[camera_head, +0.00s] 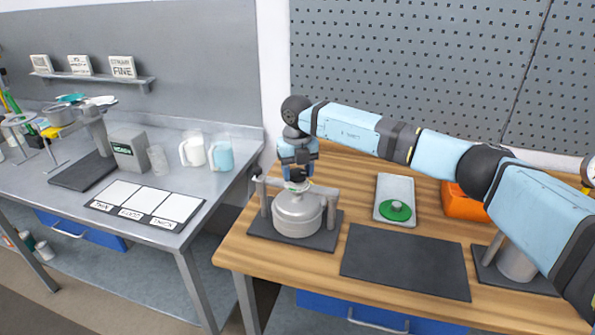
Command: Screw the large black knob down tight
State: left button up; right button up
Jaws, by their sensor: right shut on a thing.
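My right gripper (297,180) points straight down at the top of a grey metal drum (298,215) on the wooden bench. It is shut on a small dark thing at the middle of the drum's top, which I take to be the large black knob. The fingers hide most of the knob, and its gap to the lid cannot be made out. The drum stands upright between two grey posts on a dark base plate (325,240). My left gripper is not in view.
A dark mat (405,262) lies right of the drum. Behind it is a grey tray (382,215) with a green knobbed disc (395,210). An orange bin (462,203) and another grey vessel (515,262) stand right, partly behind my arm. A metal table (200,190) with jugs is left.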

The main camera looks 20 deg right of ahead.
aim_at(297, 173)
jog(key=m, duration=0.5)
jog(key=shift+w+r, duration=0.15)
jog(key=shift+r, duration=0.15)
dwell(0.4)
jog(key=o, duration=0.9)
jog(key=shift+o, duration=0.2)
jog(key=shift+a, duration=0.1)
jog(key=shift+f, duration=0.1)
notch_tip(297, 173, up, 14)
jog(key=b, duration=0.1)
jog(key=shift+s, duration=0.2)
